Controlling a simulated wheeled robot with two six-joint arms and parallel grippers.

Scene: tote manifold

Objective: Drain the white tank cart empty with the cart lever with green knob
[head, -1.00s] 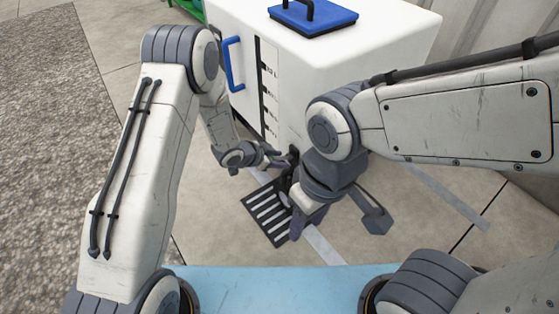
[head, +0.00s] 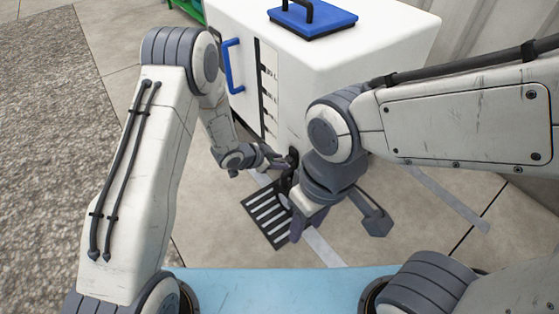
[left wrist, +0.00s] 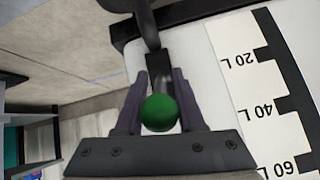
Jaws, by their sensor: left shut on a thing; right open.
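The white tank cart (head: 380,60) stands at the top centre of the head view, with a blue lid (head: 312,22), a blue side handle (head: 233,66) and a level scale strip (head: 269,92). The scale (left wrist: 262,85) shows upside down in the left wrist view, with 20 L, 40 L and 60 L marks. My left gripper (head: 284,163) is at the cart's lower front corner. In the left wrist view its fingers (left wrist: 160,98) are shut on the cart lever, whose green knob (left wrist: 160,113) sits between them. My right gripper (head: 297,222) is open, pointing down near the grate.
A black slotted floor grate (head: 267,216) lies below the cart's corner, partly hidden by my right gripper. A green-framed object (head: 188,8) stands at the top behind the cart. Gravel (head: 45,130) covers the left; paved floor (head: 215,225) is open around the grate.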

